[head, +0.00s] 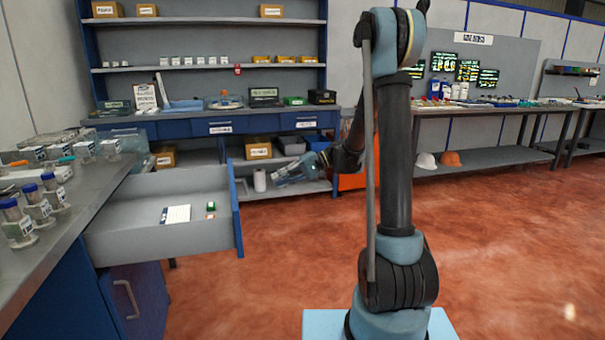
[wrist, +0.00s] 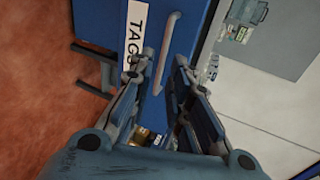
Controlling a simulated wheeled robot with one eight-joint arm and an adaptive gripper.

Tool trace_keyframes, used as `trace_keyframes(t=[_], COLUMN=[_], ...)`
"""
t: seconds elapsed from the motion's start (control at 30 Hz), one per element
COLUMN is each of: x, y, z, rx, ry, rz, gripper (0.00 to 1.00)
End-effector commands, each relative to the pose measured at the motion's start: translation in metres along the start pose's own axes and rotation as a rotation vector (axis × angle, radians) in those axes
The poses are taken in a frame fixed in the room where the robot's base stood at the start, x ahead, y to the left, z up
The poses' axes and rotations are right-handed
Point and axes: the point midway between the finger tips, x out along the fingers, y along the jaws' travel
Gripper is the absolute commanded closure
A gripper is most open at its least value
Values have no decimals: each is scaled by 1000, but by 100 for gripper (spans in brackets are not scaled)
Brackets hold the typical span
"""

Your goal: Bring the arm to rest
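My arm stands in the middle of the head view, with its forearm reaching back and left. My gripper (head: 280,178) is a short way right of the open drawer's blue front (head: 237,210). In the wrist view the two fingers of my gripper (wrist: 163,66) are spread apart with nothing held. The gripper looks apart from the handle, though the exact gap is unclear.
The pulled-out drawer (head: 130,243) holds a white card (head: 176,214) and small green and red pieces (head: 210,208). A workbench (head: 75,215) with several labelled jars is at left. Shelves (head: 205,68) and a blue bench (head: 190,130) stand behind. The red floor at right is clear.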

Motion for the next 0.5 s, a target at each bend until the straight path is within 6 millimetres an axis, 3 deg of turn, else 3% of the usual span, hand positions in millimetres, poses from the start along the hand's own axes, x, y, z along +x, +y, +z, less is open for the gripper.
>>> trace_keyframes(t=[0.5], x=[-41], y=[7], z=[86], rx=[44], ry=[102], rz=[324], gripper=[83])
